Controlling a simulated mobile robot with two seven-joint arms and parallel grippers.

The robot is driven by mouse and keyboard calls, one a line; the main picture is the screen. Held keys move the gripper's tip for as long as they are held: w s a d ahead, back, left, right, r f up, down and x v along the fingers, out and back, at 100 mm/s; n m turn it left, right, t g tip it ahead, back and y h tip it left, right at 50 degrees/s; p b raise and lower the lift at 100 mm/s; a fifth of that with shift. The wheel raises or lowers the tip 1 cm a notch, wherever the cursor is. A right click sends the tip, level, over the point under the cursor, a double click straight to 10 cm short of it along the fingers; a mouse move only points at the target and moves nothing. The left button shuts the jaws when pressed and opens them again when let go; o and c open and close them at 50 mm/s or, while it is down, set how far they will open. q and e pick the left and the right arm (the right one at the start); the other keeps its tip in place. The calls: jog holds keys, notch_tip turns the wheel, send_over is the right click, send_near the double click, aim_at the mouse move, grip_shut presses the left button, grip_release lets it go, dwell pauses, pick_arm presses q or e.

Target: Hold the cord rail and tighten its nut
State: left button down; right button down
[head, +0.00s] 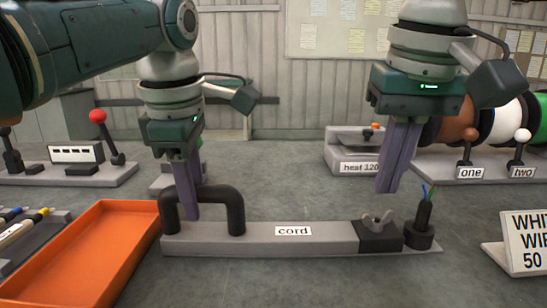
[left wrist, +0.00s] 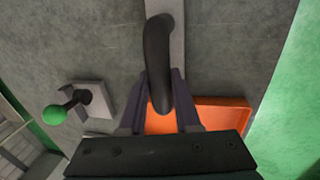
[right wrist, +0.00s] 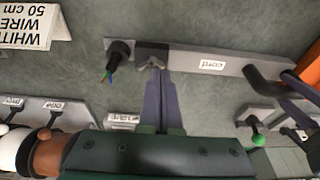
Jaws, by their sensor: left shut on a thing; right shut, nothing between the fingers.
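The cord rail (head: 335,238) is a long grey bar labelled "cord", with a black arched handle (head: 225,190) at its left end. The handle also shows in the left wrist view (left wrist: 158,60). My left gripper (head: 192,212) is shut on the handle. A grey wing nut (head: 377,222) sits on a black block at the rail's right end; it also shows in the right wrist view (right wrist: 152,62). My right gripper (head: 388,188) is shut and empty, pointing down with its tips above the nut, apart from it in the head view. A black cord end (head: 421,218) with coloured wires stands right of the block.
An orange tray (head: 95,250) lies left of the rail. A "WHITE WIRE 50" sign (head: 525,240) stands at right. Behind are a "heat 120" box (head: 350,150), wire spools (head: 497,122) and a red-knobbed lever (head: 97,116). The bench in front of the rail is clear.

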pick_arm(q)
jog(key=c, duration=0.5)
grip_release()
